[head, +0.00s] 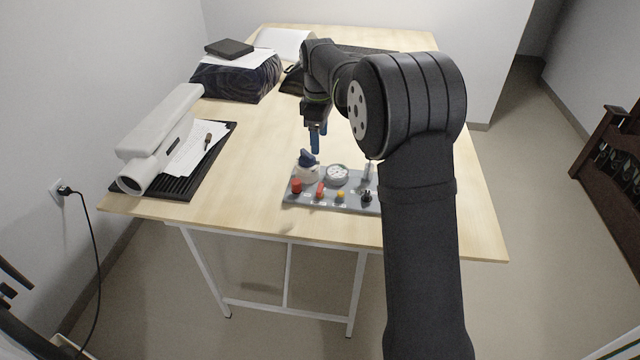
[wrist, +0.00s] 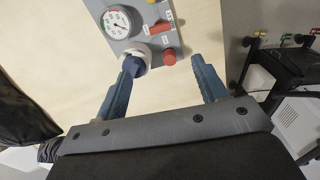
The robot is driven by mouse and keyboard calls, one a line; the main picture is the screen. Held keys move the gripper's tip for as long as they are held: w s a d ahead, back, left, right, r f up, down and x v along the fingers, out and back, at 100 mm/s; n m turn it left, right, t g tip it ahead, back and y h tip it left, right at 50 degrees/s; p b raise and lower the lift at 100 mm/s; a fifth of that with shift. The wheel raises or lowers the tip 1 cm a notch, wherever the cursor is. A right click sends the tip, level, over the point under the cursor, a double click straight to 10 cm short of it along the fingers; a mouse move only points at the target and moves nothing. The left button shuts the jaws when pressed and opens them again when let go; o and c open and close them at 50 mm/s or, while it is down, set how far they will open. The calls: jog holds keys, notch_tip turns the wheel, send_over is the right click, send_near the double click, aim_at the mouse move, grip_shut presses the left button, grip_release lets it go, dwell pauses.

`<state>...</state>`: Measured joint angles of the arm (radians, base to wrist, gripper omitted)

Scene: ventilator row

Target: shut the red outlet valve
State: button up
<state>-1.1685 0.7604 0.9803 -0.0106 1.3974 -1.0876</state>
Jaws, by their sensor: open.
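A grey panel (head: 345,203) lies near the table's front edge. On it are a red lever (head: 320,190) and a round red knob (head: 297,186); the lever looks like the outlet valve, but I cannot read its label. In the wrist view the red lever (wrist: 160,28) lies lengthwise across the panel, with the red knob (wrist: 169,57) nearer my fingers. My gripper (head: 318,140) is open and empty, its blue fingers pointing down above and behind the panel. In the wrist view my gripper (wrist: 164,64) has its fingers apart, with the red knob in line between the tips.
A dark blue knob on a white base (head: 307,172), a round gauge (head: 337,174), a yellow knob (head: 341,195) and a black knob (head: 366,197) share the panel. My arm hides its right end. A white device (head: 160,135) on a black tray stands left. Table between is clear.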

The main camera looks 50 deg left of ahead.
aim_at(320, 187)
jog(key=shift+n, duration=0.3)
notch_tip(320, 187, down, 17)
jog(key=shift+w+f, duration=0.1)
jog(key=shift+f, duration=0.1)
jog(key=shift+c, duration=0.4)
jog(key=c, duration=0.9)
